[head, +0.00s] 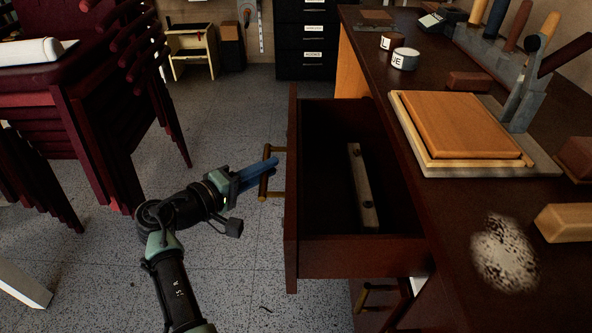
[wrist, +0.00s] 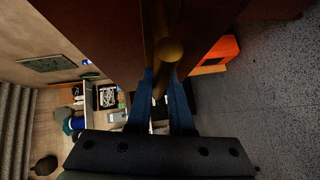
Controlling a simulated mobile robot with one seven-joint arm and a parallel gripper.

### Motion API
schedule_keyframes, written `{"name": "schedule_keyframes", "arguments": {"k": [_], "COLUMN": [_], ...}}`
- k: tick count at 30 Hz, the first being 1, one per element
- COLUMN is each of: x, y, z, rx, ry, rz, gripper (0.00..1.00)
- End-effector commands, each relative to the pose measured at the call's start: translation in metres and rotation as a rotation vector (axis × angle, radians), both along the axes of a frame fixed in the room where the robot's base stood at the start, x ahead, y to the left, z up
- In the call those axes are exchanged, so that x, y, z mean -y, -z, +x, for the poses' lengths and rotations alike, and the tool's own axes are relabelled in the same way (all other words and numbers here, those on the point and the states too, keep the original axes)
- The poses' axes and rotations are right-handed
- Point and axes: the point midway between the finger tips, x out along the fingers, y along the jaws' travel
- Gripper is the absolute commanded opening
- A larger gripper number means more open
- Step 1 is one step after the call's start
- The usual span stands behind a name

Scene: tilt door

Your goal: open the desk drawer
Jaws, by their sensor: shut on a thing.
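The dark red-brown desk drawer (head: 360,243) is pulled well out of the desk in the head view. Its inside is visible, with a light strip-like piece (head: 364,188) having dark holes lying in it. The drawer's brass-coloured bar handle (head: 265,187) is on the front face, towards the left. My gripper (head: 262,171) reaches the handle from the left, with its blue fingers shut on it. In the wrist view, the handle (wrist: 168,52) runs between the two fingers of my gripper (wrist: 162,80).
The desk top (head: 447,225) holds a wooden board (head: 465,125), blocks, two round tins and a tool rack. Stacked dark red chairs (head: 95,110) stand at left. Grey speckled floor (head: 240,255) is clear around my arm. Another handle (head: 366,292) shows below the drawer.

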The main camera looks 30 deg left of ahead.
Motion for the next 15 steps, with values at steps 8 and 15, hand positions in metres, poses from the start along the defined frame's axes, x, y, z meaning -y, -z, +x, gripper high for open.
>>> {"name": "schedule_keyframes", "arguments": {"k": [8,15], "x": [-0.024,-0.028], "y": [0.001,0.001], "z": [-0.017,-0.02], "rx": [-0.002,-0.003], "ry": [0.001,0.0], "rz": [-0.001,0.0], "gripper": [0.0,0.0]}}
